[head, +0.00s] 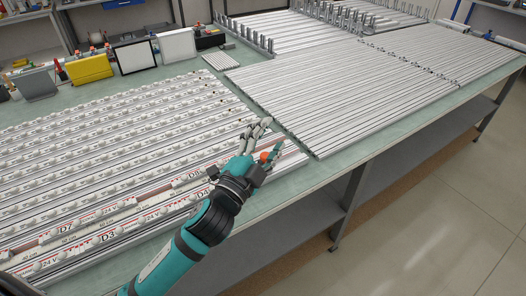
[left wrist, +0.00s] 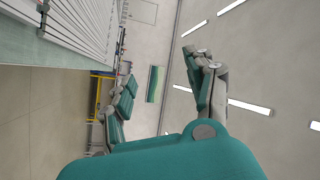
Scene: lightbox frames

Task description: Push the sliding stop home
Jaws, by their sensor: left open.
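I cannot make out the sliding stop for certain in either view. Long pale rails with labelled strips (head: 110,235) lie on the left part of the workbench (head: 308,178). The labels read D7, D3 and 24 V, among others. My left gripper (head: 268,138) is open above the right end of these rails, close to the gap before the bare rails. A small orange-red piece shows beside its fingers; I cannot tell what it belongs to. In the left wrist view the fingers of my left gripper (left wrist: 160,68) stand apart with nothing between them. My right gripper is not in view.
Bare metal rails (head: 360,85) cover the bench's right half, with upright posts (head: 245,36) at the back. A yellow box (head: 90,68), a dark-framed panel (head: 135,54) and a white panel (head: 174,47) stand at the back left. The floor (head: 450,225) in front is clear.

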